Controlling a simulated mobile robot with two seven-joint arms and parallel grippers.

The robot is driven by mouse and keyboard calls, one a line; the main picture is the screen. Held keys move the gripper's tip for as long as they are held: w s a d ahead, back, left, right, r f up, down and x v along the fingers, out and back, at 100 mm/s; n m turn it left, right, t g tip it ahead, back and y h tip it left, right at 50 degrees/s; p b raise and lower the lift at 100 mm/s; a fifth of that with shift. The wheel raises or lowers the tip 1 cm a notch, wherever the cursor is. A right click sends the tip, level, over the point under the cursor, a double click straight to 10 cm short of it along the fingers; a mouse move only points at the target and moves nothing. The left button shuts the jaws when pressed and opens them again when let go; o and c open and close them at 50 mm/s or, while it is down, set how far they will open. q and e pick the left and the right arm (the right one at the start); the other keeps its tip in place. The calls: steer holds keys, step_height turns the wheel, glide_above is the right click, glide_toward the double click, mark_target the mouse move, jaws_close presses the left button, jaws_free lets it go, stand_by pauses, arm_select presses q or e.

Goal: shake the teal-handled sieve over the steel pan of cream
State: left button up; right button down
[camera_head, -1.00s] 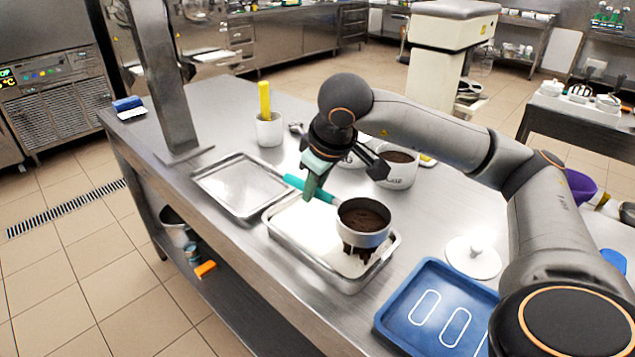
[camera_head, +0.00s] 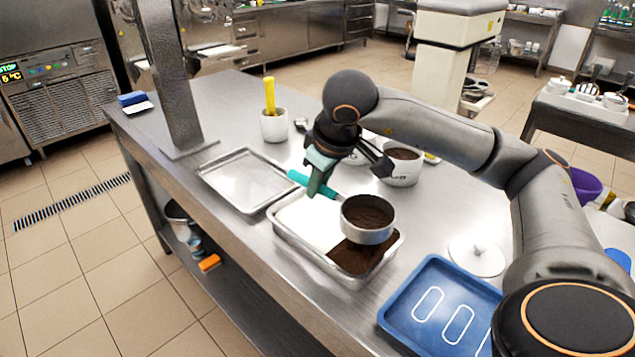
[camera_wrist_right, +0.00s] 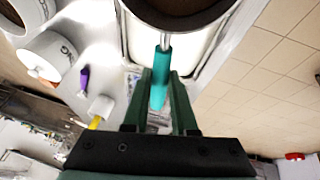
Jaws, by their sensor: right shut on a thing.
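The sieve (camera_head: 367,215) has a round metal bowl full of dark brown powder and a teal handle (camera_head: 298,177). My right gripper (camera_head: 320,183) is shut on the teal handle, which also shows between the fingers in the right wrist view (camera_wrist_right: 160,80). The sieve is held above the right end of the steel pan (camera_head: 283,238). The pan holds white cream (camera_head: 309,219), and a dark brown patch of powder (camera_head: 352,258) covers its right end below the sieve. My left gripper is not in view.
An empty steel tray (camera_head: 246,181) lies left of the pan. A blue tray (camera_head: 440,312) and a round white lid (camera_head: 477,256) lie to the right. A white mug of dark powder (camera_head: 403,163) and a white pot with a yellow handle (camera_head: 274,126) stand behind.

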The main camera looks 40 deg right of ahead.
steer(key=shift+a+p, duration=0.5)
steer(key=shift+a, duration=0.25)
stand_by(0.6)
